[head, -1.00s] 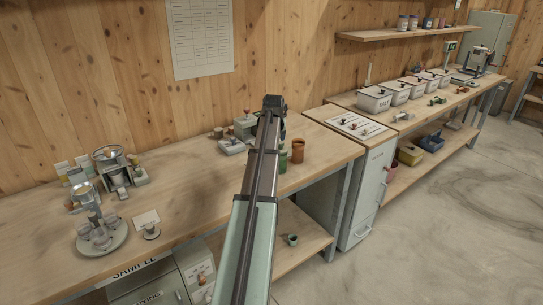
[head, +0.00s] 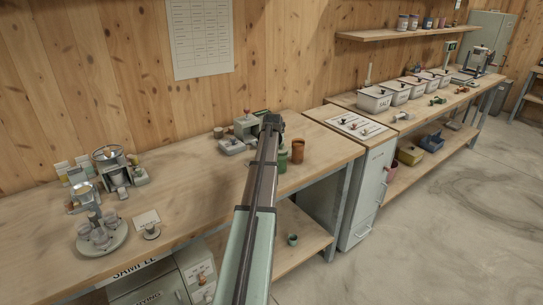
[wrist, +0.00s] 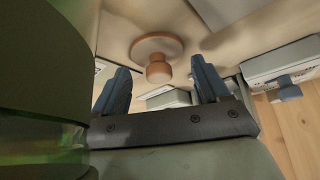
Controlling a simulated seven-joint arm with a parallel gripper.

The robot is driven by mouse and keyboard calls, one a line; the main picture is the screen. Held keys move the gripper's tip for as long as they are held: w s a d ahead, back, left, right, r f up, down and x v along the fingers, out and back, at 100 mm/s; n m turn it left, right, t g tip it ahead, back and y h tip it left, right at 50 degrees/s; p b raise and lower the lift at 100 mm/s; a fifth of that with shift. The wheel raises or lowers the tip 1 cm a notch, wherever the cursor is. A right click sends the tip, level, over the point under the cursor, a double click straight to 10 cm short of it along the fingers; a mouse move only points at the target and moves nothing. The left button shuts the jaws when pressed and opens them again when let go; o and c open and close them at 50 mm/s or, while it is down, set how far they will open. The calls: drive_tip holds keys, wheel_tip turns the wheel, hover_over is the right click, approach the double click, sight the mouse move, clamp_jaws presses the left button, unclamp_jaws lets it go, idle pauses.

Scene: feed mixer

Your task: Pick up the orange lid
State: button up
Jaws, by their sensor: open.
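The orange lid (wrist: 157,48) shows in the wrist view as a round disc with a knob, just beyond my fingers. My gripper (wrist: 160,68) is open, with one blue fingertip to each side of the knob in the picture. The knob appears free of both fingers; the exact gap in depth is unclear. In the head view, the end of my arm (head: 271,122) is over the back right part of the near bench. I cannot make out the lid in the head view; my arm may hide it.
A large green rounded shape (wrist: 40,80) is very close on the left of the wrist view. In the head view, a green jar (head: 283,158) and an orange-brown jar (head: 298,150) stand right of my arm. A grey device (head: 246,125) stands at left.

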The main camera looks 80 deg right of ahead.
drive_tip(key=shift+d+f, duration=0.2)
drive_tip(key=shift+f, duration=0.15)
drive_tip(key=shift+c, duration=0.2)
drive_tip(key=c, duration=0.8)
drive_tip(key=shift+o, duration=0.2)
drive_tip(key=shift+r, duration=0.1)
wheel_tip(320, 180, up, 9)
drive_tip(key=shift+f, duration=0.1)
drive_tip(key=s+a+r+m+g, duration=0.1)
drive_tip(key=s+r+m+g, duration=0.2)
drive_tip(key=s+r+m, duration=0.3)
drive_tip(key=shift+s+a+r+m+g, duration=0.35)
drive_tip(key=shift+s+r, duration=0.5)
drive_tip(key=shift+s, duration=1.8)
